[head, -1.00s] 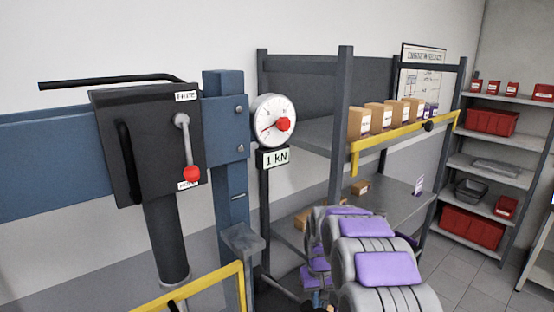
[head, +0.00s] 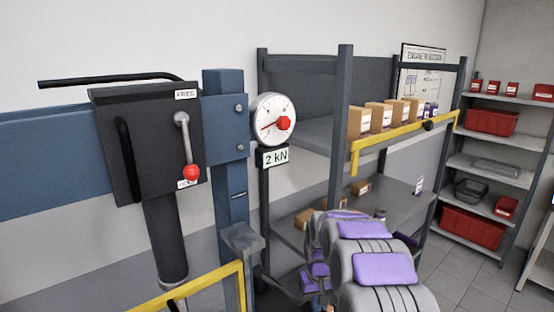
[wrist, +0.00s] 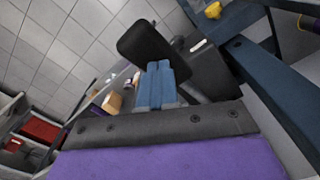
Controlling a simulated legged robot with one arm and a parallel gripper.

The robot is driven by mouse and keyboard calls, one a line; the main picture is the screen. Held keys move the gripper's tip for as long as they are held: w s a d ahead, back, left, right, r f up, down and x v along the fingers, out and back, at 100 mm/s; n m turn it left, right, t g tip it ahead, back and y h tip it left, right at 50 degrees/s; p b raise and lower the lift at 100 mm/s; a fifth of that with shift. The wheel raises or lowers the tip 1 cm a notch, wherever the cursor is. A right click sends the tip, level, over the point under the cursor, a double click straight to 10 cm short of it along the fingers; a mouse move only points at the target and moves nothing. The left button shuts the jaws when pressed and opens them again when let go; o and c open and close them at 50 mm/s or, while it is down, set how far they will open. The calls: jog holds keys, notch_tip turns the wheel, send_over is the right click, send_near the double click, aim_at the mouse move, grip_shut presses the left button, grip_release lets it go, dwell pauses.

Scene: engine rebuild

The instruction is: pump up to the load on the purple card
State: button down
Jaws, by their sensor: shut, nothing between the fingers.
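The press's dark pump box (head: 150,140) is at the left of the head view, on the blue frame (head: 60,155). Its red-knobbed lever (head: 191,172) points down, away from the FREE label. The round gauge (head: 273,120) has its needle low on the dial, and the readout (head: 275,157) below shows 2 kN. A small white-and-purple card (head: 419,186) stands on the rack's lower shelf; its text is too small to read. My gripper (wrist: 158,85) shows its blue fingers shut and empty in the wrist view, close to a black rounded pad (wrist: 155,45).
A yellow rail (head: 195,288) crosses low in front of the press. A grey rack (head: 345,130) with cardboard boxes (head: 380,115) and a yellow bar stands behind my arm. Shelves with red bins (head: 490,122) are at the far right. Tiled floor (head: 480,270) is clear.

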jog(key=shift+f, duration=1.1)
dwell(0.6)
